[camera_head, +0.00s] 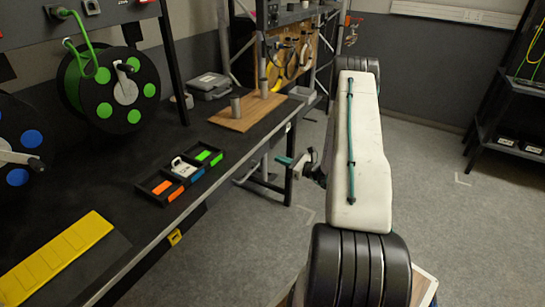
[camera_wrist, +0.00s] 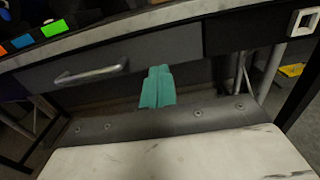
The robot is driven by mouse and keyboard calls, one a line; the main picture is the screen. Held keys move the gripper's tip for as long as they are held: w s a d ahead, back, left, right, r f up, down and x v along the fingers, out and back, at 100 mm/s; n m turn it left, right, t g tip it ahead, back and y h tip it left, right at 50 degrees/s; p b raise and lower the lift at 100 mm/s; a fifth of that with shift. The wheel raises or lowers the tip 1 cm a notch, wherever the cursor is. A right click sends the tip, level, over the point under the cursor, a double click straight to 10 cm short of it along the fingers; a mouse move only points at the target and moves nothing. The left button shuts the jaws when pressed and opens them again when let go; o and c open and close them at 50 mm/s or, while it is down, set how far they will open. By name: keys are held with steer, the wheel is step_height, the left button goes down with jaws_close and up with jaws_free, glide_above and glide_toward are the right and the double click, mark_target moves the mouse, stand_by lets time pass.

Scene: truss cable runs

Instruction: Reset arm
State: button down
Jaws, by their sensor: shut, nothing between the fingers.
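My gripper (camera_head: 286,161) shows in the head view as small teal fingers to the left of my white arm link, off the front edge of the black workbench (camera_head: 130,236). In the wrist view my gripper (camera_wrist: 158,88) has its two teal fingers together, with nothing between them. Behind them in that view is a grey drawer front with a metal handle (camera_wrist: 91,74). The fingers appear apart from the drawer, though the exact gap is hard to tell. My arm link hides part of the floor in the head view.
On the bench are a black tray (camera_head: 146,192) with coloured pieces, a yellow strip (camera_head: 56,258), a wooden board (camera_head: 247,111) with metal posts, a grey case (camera_head: 209,86) and a green cable reel (camera_head: 112,90). A black shelf (camera_head: 508,128) stands at right. The floor between is clear.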

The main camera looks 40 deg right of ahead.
steer(key=v, duration=0.7)
steer(key=shift+d, duration=0.3)
